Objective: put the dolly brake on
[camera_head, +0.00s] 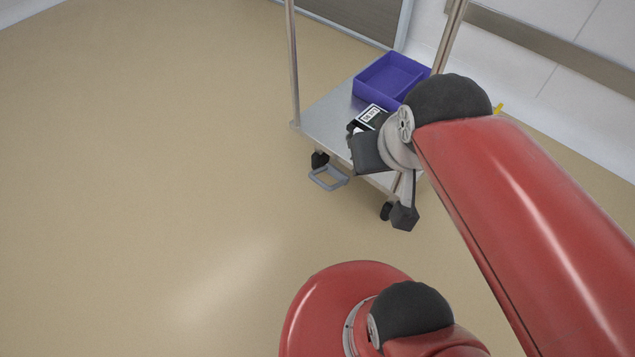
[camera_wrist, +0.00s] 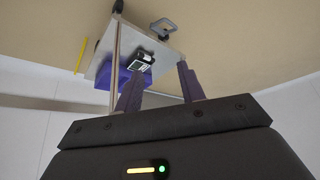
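The dolly is a low cart with a grey metal deck (camera_head: 325,122) and upright posts; its deck (camera_wrist: 103,62) also shows in the wrist view. A grey loop-shaped brake pedal (camera_head: 328,178) sticks out low at the dolly's near end, beside a black caster. The pedal (camera_wrist: 163,24) shows beyond the deck in the wrist view. I cannot tell whether it is up or pressed. My gripper (camera_wrist: 158,72) is open and empty, its two dark fingers apart, with the pedal beyond them. In the head view my arm reaches over the dolly's near right side and its fingers are not clear.
A purple bin (camera_head: 385,73) and a small black-and-white device (camera_head: 368,117) sit on the deck. A yellow strip (camera_wrist: 81,54) lies beside the dolly. A wall and door stand behind it. The floor (camera_head: 150,150) to the left is clear.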

